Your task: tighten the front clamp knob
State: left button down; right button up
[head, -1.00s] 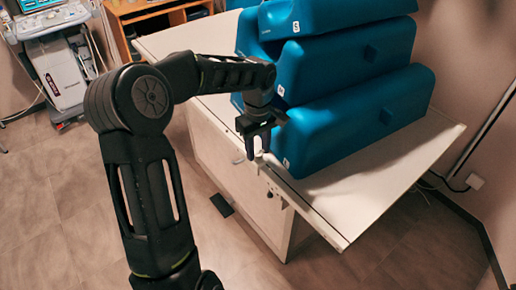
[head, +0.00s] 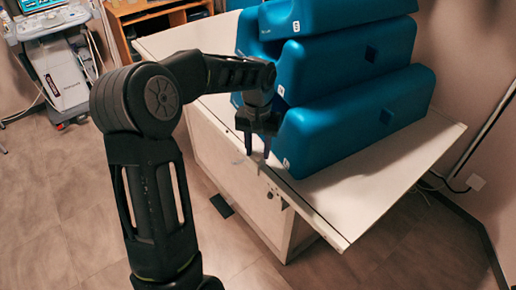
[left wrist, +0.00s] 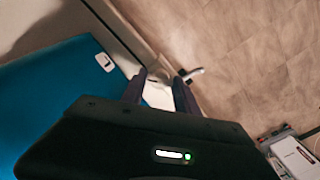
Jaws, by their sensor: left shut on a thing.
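My left gripper (head: 257,154) points down at the left edge of the white table, in front of the blue foam blocks. It is shut on the front clamp knob, a small pale part (left wrist: 158,93) showing between the two dark fingers in the left wrist view. The fingers (left wrist: 160,90) stand on either side of it and hide much of it. A small metallic piece (left wrist: 192,73) sticks out just beyond the fingers. In the head view the knob is mostly hidden by the fingertips. My right gripper is not in view.
Blue foam blocks (head: 360,117) are stacked on the white table (head: 350,200), close beside the gripper. A small dark fitting (head: 284,204) sits on the table's side rail. A medical cart (head: 62,75) and a wooden desk (head: 150,12) stand behind.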

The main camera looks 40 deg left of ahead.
aim_at(258, 152)
pick_arm(q)
jog(key=m, duration=0.3)
jog(key=shift+m, duration=2.2)
jog(key=c, duration=0.9)
grip_release()
notch_tip(258, 152, up, 8)
jog(key=shift+f, duration=0.1)
